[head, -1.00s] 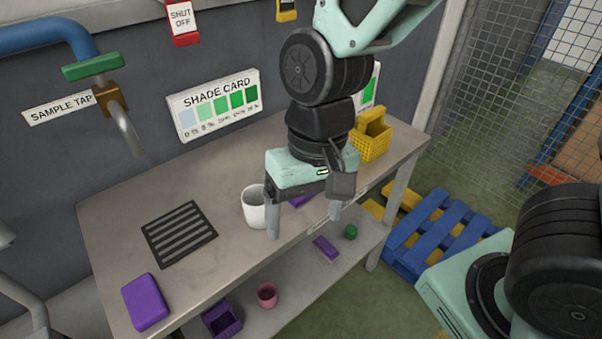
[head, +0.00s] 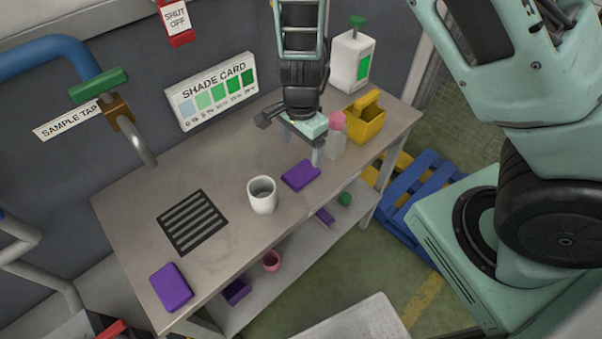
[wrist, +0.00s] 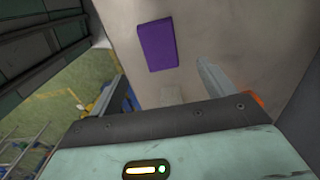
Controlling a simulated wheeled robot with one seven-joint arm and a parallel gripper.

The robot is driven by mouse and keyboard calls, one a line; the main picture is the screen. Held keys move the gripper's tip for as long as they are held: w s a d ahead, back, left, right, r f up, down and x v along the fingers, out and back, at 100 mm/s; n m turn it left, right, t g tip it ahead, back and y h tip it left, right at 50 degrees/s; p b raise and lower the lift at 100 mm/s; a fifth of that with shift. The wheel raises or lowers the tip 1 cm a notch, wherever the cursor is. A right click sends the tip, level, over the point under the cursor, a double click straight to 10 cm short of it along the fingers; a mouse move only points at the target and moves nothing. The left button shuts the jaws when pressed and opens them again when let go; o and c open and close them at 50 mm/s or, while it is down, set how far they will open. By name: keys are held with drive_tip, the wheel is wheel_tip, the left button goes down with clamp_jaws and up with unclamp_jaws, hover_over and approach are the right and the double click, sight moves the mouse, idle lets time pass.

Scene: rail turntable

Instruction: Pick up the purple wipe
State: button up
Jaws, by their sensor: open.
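Two purple flat pieces lie on the grey bench (head: 220,235). One, a thin purple wipe (head: 300,175), lies near the middle, right of the white mug (head: 262,195). The other purple piece (head: 171,287) lies at the front left corner and looks like a block with rounded corners. My gripper (head: 303,146) is open and empty above the bench, just behind the middle wipe. In the wrist view a purple wipe (wrist: 157,45) shows whole, ahead of my two fingers (wrist: 162,72) and apart from them.
A clear bottle with a pink top (head: 337,135) stands close to the right of my gripper. A dark grate (head: 192,222) lies left of the mug. Small items sit on the lower shelf.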

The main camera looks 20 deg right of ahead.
sight(301, 172)
wheel_tip(301, 172, down, 9)
idle(0.5)
drive_tip(key=c, duration=1.1)
drive_tip(key=shift+o, duration=0.2)
wheel_tip(301, 172, up, 10)
drive_tip(key=shift+p, duration=0.45)
drive_tip(key=shift+o, duration=0.6)
